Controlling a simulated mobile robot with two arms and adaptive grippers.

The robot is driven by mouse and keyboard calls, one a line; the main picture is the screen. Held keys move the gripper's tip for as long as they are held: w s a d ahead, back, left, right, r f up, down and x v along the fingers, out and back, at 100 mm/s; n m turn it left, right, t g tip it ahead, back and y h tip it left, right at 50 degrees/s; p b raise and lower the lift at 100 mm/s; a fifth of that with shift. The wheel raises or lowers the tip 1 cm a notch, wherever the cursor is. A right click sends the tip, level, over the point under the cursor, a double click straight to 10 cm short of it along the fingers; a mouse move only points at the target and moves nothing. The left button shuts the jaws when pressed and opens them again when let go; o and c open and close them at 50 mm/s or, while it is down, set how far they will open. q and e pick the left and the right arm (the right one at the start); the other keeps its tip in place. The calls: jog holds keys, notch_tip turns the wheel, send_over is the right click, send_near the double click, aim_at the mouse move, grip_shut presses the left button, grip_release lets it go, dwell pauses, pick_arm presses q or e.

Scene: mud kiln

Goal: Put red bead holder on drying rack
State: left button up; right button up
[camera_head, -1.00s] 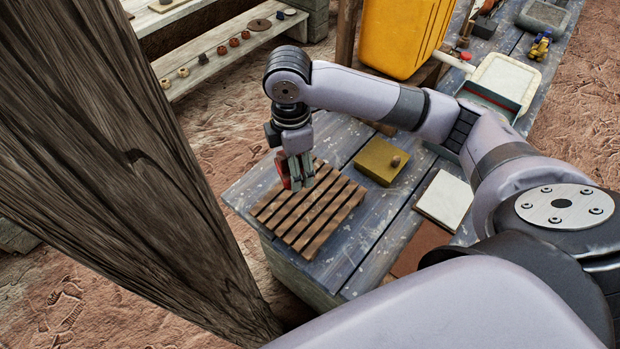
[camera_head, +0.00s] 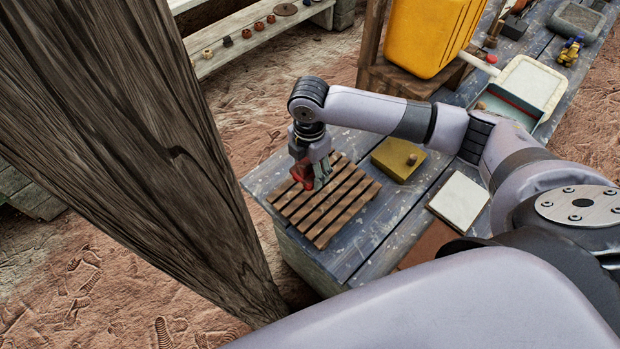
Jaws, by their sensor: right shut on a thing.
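The red bead holder (camera_head: 300,176) is small and sits at the left side of my right gripper (camera_head: 314,180). My right gripper points down and is shut on it, above the far left part of the drying rack. The drying rack (camera_head: 338,211) is a brown slatted wooden frame lying on the blue-grey table's near left corner. Its slats look empty. I cannot tell whether the holder touches the slats. My left gripper is not in view.
A yellow block (camera_head: 392,160) with a brown knob and a white tile (camera_head: 460,200) lie right of the rack. A yellow container (camera_head: 428,38) stands behind. A thick wooden post (camera_head: 130,150) fills the left. A plank shelf (camera_head: 262,36) holds several beads.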

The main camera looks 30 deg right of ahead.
notch_tip(320, 180, down, 6)
jog(key=shift+f+p, duration=0.1)
jog(key=shift+p, duration=0.3)
jog(key=shift+f, duration=0.1)
jog(key=shift+f, duration=0.2)
jog(key=o, duration=1)
jog(key=shift+r, duration=0.1)
